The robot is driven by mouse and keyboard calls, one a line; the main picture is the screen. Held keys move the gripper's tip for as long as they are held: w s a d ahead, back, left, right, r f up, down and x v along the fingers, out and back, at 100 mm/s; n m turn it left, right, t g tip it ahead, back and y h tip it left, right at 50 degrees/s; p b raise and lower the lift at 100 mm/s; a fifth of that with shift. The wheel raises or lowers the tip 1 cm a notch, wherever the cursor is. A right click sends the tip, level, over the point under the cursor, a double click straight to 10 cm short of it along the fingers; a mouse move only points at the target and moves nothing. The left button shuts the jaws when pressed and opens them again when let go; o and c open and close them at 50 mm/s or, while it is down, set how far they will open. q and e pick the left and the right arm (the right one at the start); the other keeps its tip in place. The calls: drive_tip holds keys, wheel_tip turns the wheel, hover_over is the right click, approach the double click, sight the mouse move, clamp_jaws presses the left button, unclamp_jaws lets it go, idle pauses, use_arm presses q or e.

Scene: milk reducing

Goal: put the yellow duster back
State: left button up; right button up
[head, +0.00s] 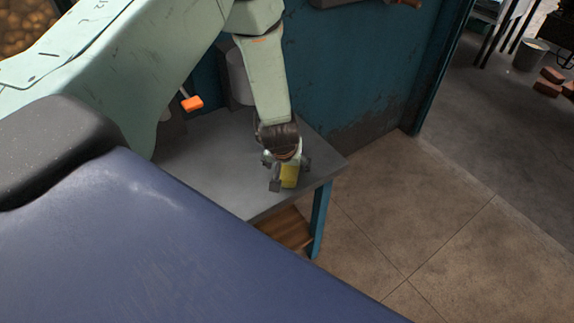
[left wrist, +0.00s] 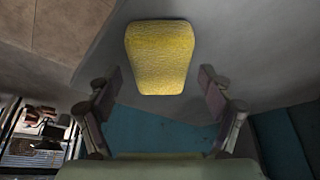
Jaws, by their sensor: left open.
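The yellow duster (head: 290,175) is a small textured yellow block at the front right of the grey table top (head: 225,180) in the head view. My left gripper (head: 285,173) is over it there, its fingers on either side and partly hiding it. In the left wrist view the duster (left wrist: 160,57) shows whole, beyond and between the spread fingertips of the left gripper (left wrist: 158,90). There is a visible gap on both sides, so the fingers do not grip it. My right gripper is not in view.
An orange-ended item (head: 192,103) and a grey cylinder (head: 238,77) are at the back of the table. A blue wall (head: 350,80) stands behind. A wooden shelf (head: 287,228) is under the table top. The floor (head: 430,210) to the right is clear.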

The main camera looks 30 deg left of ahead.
use_arm(q)
drive_tip(key=p+v, duration=0.3)
drive_tip(key=v, duration=0.8)
drive_tip(key=shift+r, duration=0.3)
drive_tip(key=shift+s, duration=0.1)
drive_tip(key=b+x, duration=0.3)
drive_tip(key=x, duration=0.9)
drive_tip(key=shift+f+b, duration=0.15)
drive_tip(key=shift+b, duration=0.15)
drive_tip(key=shift+r+p, duration=0.4)
drive_tip(key=shift+r, duration=0.3)
drive_tip(key=shift+d+r, duration=0.1)
